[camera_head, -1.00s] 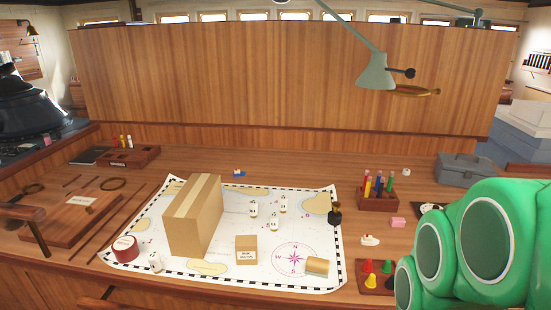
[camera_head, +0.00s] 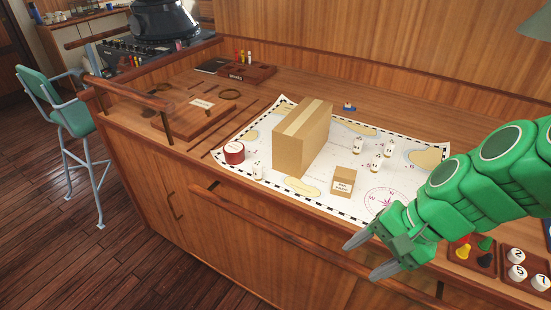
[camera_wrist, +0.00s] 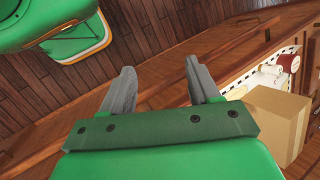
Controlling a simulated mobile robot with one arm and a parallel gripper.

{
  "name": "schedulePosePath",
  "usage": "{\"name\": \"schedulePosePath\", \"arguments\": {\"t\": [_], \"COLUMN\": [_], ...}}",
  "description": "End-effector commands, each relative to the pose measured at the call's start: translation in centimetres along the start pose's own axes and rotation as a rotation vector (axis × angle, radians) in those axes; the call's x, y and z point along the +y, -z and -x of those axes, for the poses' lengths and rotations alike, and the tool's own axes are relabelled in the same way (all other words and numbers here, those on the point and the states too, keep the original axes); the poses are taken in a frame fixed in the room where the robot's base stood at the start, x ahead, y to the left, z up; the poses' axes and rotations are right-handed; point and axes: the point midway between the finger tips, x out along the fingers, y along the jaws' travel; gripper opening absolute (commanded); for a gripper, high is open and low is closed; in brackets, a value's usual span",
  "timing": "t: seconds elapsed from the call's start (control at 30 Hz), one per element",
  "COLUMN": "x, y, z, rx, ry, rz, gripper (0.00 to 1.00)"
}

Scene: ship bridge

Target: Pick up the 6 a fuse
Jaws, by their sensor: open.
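My gripper (camera_head: 371,254) is open and empty in front of the desk's front edge, at the lower right of the head view. In the wrist view its two grey fingers (camera_wrist: 160,75) stand apart with nothing between them. A dark wooden tray (camera_head: 262,75) with a small label stands at the back left of the desk, far from my gripper. Small upright red, yellow and white cylinders (camera_head: 243,57) stand at this tray; they may be fuses. Their markings are too small to read, so I cannot tell which is the 6 A one.
A large cardboard box (camera_head: 290,153) stands on the chart (camera_head: 305,187), with a red-and-white roll (camera_head: 234,153) and a small box (camera_head: 342,182) beside it. White pieces stand on the chart. A rail (camera_head: 280,232) runs along the desk front. A green chair (camera_head: 62,100) stands left on open floor.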

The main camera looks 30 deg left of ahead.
Motion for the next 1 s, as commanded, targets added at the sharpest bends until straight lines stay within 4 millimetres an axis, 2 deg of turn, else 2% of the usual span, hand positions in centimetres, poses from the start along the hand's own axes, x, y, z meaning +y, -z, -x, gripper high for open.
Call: {"name": "schedulePosePath", "arguments": {"t": [0.03,0.2,0.5,0.8,1.0], "x": [-1.5,-6.2,-13.7,-19.4,-22.2], "y": [0.5,2.2,5.6,10.0,13.7], "z": [-0.5,-1.8,-4.3,-7.4,-10.1], "rx": [-0.019,-0.078,-0.201,-0.327,-0.403], "ry": [0.034,0.149,0.323,0.451,0.512], "rz": [-0.021,-0.118,-0.343,-0.627,-0.842], "gripper": [0.61,0.61,0.61,0.61,0.61]}}
